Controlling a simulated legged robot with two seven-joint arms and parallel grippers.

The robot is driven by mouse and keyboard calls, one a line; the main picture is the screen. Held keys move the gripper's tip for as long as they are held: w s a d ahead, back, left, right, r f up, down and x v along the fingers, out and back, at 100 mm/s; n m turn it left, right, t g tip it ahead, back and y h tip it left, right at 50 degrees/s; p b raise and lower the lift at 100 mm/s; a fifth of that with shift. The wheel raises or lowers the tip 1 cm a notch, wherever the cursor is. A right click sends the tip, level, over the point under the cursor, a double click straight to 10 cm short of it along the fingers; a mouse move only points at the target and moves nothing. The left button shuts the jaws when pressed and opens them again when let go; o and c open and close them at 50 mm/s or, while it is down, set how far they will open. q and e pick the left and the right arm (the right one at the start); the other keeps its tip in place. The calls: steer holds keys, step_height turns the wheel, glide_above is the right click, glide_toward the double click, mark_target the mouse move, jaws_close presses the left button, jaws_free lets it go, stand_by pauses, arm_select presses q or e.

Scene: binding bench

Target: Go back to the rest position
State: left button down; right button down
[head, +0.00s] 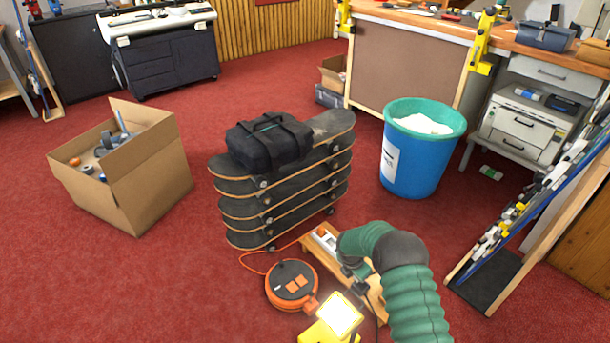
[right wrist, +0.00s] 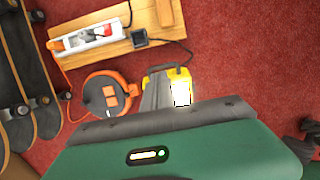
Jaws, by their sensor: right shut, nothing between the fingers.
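My right arm, green with a dark grey joint, comes in from the bottom right of the head view. Its small dark gripper (head: 351,268) hangs above the wooden board (head: 375,303), partly hidden by the arm. It is shut and empty. My left gripper is not in view. In the right wrist view, my own green housing fills the bottom; the fingertips do not show.
Below my right arm are a white power strip (right wrist: 88,37), an orange cable reel (head: 292,284) and a lit yellow lamp (head: 338,317). Stacked skateboards (head: 232,208) bear a black bag (head: 268,143). A cardboard box (head: 150,190) and blue bin (head: 415,165) stand either side.

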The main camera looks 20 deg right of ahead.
steer(key=s+a+r+m+y, duration=0.1)
steer(key=s+a+r+m, duration=0.35)
steer(key=r, duration=0.25)
steer(key=s+a+r+m+y, duration=0.1)
steer(key=s+a+r+m, duration=0.3)
steer(key=r, duration=0.3)
steer(key=s+a+r+m+t+y, duration=0.1)
steer(key=s+a+r+m, duration=0.25)
steer(key=s+m, duration=0.3)
steer(key=s+a+r+m, duration=0.3)
steer(key=s+r+m, duration=0.25)
steer(key=s, duration=0.25)
step_height(320, 180, up, 27)
steer(key=s+m+p, duration=0.1)
steer(key=m+p, duration=0.1)
steer(key=p, duration=2.5)
steer(key=shift+s+a+f, duration=0.2)
steer(key=shift+s+a, duration=0.05)
steer(key=shift+s, duration=0.05)
